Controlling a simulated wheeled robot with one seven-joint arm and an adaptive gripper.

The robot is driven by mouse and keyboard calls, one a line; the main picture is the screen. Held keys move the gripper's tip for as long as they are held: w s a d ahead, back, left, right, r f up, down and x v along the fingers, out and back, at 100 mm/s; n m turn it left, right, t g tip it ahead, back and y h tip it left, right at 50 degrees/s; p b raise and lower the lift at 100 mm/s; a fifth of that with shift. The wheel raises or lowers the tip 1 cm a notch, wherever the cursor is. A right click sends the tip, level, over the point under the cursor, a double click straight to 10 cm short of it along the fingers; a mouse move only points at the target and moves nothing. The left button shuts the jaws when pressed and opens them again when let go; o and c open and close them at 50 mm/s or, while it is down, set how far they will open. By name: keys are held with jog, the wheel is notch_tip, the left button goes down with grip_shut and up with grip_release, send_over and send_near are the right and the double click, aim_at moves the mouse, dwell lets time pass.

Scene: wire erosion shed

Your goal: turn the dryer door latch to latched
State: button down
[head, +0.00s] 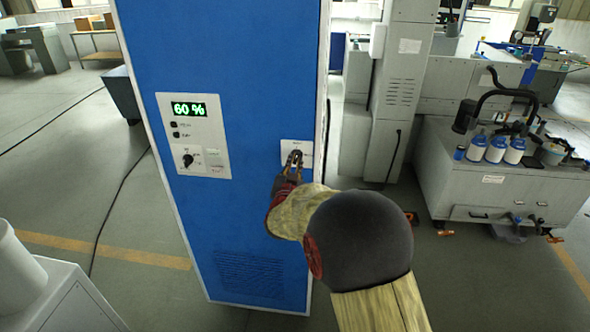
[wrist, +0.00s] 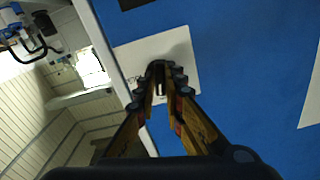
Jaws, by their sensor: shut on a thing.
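The dryer is a tall blue cabinet (head: 225,75) with a light frame. A small white latch plate (head: 303,146) sits near the right edge of its front; the plate also shows in the wrist view (wrist: 185,48). The dark latch handle (wrist: 159,83) shows between my fingers in the wrist view. My gripper (head: 294,158) is at the plate and shut on this handle; it also shows in the wrist view (wrist: 160,78). My fingers cover much of the handle, and I cannot read the plate's marks or tell the latch's exact angle.
A control panel (head: 195,135) with a green "60 %" display and a dark knob is left of the latch. A grey machine cart (head: 480,175) with several bottles stands to the right. Floor is open left of the cabinet, with a cable (head: 120,190) lying across it.

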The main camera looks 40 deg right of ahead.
jog(key=m+b, duration=0.1)
jog(key=b, duration=0.1)
jog(key=m+b, duration=0.3)
jog(key=b, duration=0.1)
jog(key=shift+f+m, duration=0.25)
jog(key=shift+m, duration=0.15)
jog(key=m+b, duration=0.3)
jog(key=b, duration=0.2)
jog(key=shift+m, duration=0.3)
jog(key=m+b, duration=0.3)
jog(key=b, duration=0.1)
jog(key=shift+r+m+b, duration=0.2)
jog(key=shift+m+b, duration=1.45)
jog(key=shift+m, duration=0.25)
jog(key=c, duration=1.9)
grip_release()
jog(key=shift+r, duration=0.1)
